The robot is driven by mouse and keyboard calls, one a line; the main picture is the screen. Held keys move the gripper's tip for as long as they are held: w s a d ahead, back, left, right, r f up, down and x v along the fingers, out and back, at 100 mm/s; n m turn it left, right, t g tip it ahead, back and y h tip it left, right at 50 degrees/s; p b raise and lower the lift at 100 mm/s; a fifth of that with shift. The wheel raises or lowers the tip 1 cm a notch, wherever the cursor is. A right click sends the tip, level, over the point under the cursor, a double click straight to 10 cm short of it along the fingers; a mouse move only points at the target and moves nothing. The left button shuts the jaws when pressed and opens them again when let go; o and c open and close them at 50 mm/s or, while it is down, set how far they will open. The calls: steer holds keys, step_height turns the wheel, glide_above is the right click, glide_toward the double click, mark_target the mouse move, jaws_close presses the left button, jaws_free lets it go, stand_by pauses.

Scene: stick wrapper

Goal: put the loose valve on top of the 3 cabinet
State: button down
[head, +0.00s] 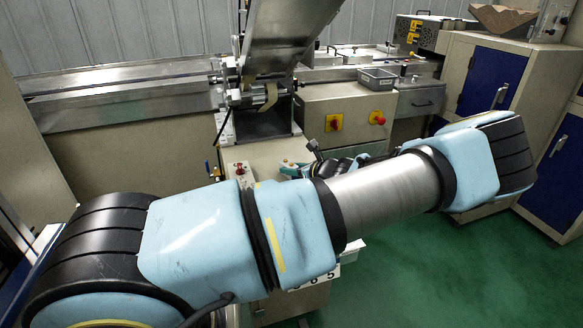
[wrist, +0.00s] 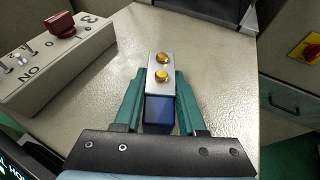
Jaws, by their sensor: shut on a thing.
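The valve is a small block with a silver top, two brass fittings and a blue body (wrist: 159,112). In the wrist view my gripper (wrist: 160,80) has its two green fingers shut on the valve's sides. The valve is over the pale top of a beige cabinet (wrist: 217,100); I cannot tell whether it touches that top. In the head view green parts of my gripper (head: 290,169) show beyond my arm above the beige cabinet (head: 257,155). The valve cannot be made out there, and my arm hides much of the cabinet.
A control box with a red knob (wrist: 60,23) and a 3 marking stands left on the cabinet top. Bare top lies right of the valve. Green floor is open at right.

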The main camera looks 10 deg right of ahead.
steer(key=shift+c, duration=2.4)
jaws_free()
steer(key=shift+f, duration=0.1)
steer(key=shift+d+r, duration=0.1)
steer(key=shift+r, duration=0.1)
steer(key=b+v, duration=0.3)
steer(key=v, duration=0.9)
steer(key=shift+f, duration=0.1)
